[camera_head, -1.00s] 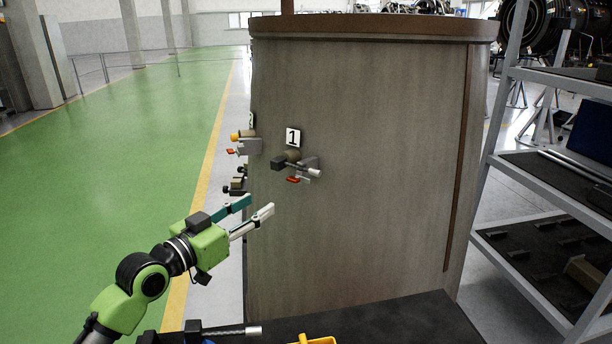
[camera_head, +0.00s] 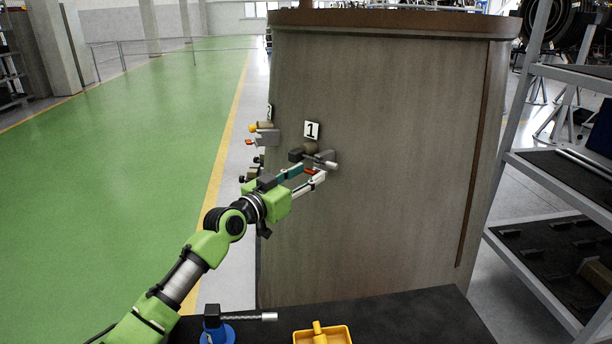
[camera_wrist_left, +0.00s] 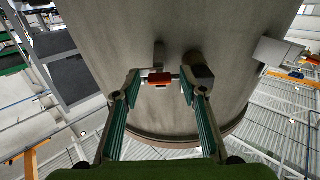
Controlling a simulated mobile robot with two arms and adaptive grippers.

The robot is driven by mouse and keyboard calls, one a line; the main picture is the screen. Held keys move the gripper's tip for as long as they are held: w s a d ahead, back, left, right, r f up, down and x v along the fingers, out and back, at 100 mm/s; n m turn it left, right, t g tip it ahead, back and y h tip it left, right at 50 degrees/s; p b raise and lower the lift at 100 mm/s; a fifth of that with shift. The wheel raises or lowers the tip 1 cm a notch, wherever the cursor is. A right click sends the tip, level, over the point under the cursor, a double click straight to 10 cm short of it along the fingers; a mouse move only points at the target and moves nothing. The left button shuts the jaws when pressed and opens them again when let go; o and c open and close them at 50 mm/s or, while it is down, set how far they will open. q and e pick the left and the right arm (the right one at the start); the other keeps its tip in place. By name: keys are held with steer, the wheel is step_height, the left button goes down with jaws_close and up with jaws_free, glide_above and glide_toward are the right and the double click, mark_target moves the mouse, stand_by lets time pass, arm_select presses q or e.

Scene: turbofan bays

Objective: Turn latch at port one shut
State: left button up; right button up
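The latch at port one (camera_head: 325,157) sits on the curved brown-grey casing under a white "1" plate (camera_head: 312,130). It has a grey block, a dark end, a silver rod end and a small red tab. The red tab (camera_wrist_left: 160,78) shows in the left wrist view between my finger ends, with a dark cylinder (camera_wrist_left: 203,72) beside it. My left gripper (camera_head: 308,177) is open, its fingers pointing at the latch from just below. In the left wrist view my gripper (camera_wrist_left: 160,88) has its fingers on either side of the tab; contact is not clear. My right gripper is not in view.
A second fitting with a yellow knob (camera_head: 253,127) is on the casing to the left. A dark bench top (camera_head: 400,318) in front carries a yellow tray (camera_head: 322,335) and a blue-based tool (camera_head: 217,330). A grey shelf rack (camera_head: 520,170) stands right. Green floor lies left.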

arm_select(q)
steer(key=c, duration=1)
steer(key=shift+c, duration=0.5)
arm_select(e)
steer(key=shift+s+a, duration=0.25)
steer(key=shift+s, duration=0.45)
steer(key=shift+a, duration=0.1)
